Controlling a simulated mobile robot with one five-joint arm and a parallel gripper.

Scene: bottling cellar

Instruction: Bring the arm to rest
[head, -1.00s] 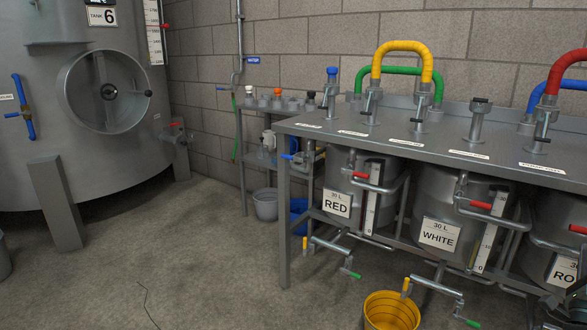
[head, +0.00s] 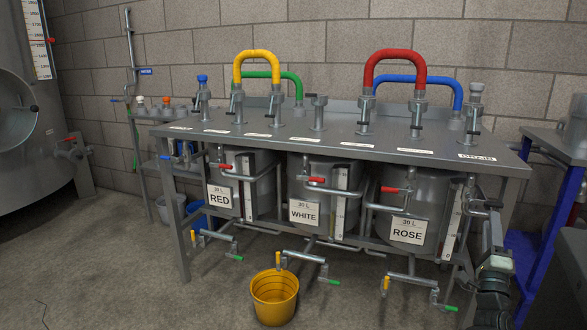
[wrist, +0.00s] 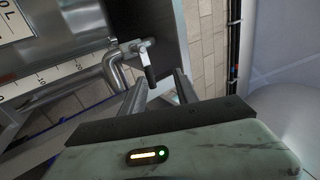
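My gripper (wrist: 160,88) shows in the wrist view, with its two grey fingers apart and nothing visibly held between them. A small valve with a black handle (wrist: 150,72) shows near and beyond the fingertips; I cannot tell how far off it is. In the head view part of my arm (head: 494,268) is at the lower right, beside the right end of the steel bench (head: 350,150). The fingers cannot be made out clearly there.
Under the bench hang tanks labelled RED (head: 220,196), WHITE (head: 304,213) and ROSE (head: 407,231). A yellow bucket (head: 274,298) stands on the floor in front. Blue-legged equipment (head: 535,230) is close at the right. The floor at the front left is clear.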

